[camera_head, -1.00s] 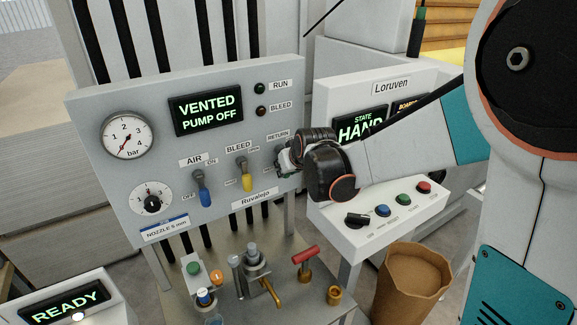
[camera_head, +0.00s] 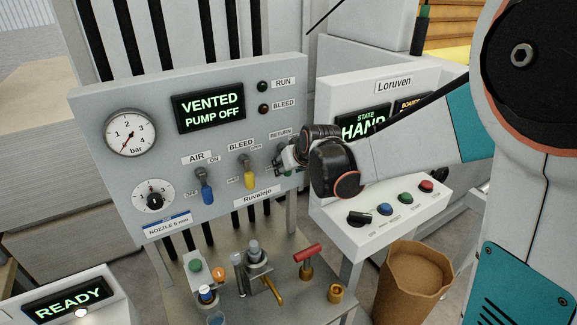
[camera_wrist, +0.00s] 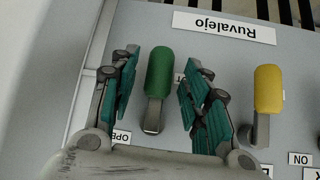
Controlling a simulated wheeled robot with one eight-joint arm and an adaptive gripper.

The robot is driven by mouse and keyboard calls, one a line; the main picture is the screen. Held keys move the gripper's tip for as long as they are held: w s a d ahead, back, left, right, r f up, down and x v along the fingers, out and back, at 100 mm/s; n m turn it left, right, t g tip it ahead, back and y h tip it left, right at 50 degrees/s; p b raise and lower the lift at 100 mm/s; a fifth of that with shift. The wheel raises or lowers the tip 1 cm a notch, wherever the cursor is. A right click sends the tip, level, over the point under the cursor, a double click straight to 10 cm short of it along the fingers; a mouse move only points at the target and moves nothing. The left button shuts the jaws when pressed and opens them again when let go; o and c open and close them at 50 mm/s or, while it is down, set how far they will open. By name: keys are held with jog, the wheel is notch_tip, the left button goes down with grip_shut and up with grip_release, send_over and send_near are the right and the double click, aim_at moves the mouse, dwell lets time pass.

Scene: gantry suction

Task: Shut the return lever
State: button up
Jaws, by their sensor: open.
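The return lever (camera_wrist: 159,82) has a green handle on a grey stem and shows in the wrist view between my gripper's two teal-padded fingers. My gripper (camera_wrist: 162,60) is open, with a gap on each side of the handle. A label beginning "OPE" (camera_wrist: 121,136) is partly hidden by the left finger. In the head view my gripper (camera_head: 286,156) is at the panel's right side, below the RETURN label (camera_head: 280,133), and covers most of the lever.
The yellow bleed lever (camera_head: 249,181) is beside it, and the blue air lever (camera_head: 206,191) is further left. The Loruven box (camera_head: 330,90) and its button console (camera_head: 405,212) stand close on the right. A small bench (camera_head: 270,308) with fittings is below.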

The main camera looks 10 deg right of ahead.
jog(key=shift+s+r, duration=0.1)
jog(key=v, duration=1.2)
jog(key=s+d+f+m+g+b, duration=0.1)
jog(key=s+f+b, duration=0.3)
jog(key=s, duration=0.8)
jog(key=s+d+f+h+b, duration=0.1)
jog(key=s+f+b, duration=0.4)
jog(key=s+f, duration=0.4)
jog(key=s, duration=0.3)
jog(key=shift+d+f+m+g+h, duration=0.15)
jog(key=shift+d+m+g+h, duration=0.15)
jog(key=shift+d+m+g, duration=0.1)
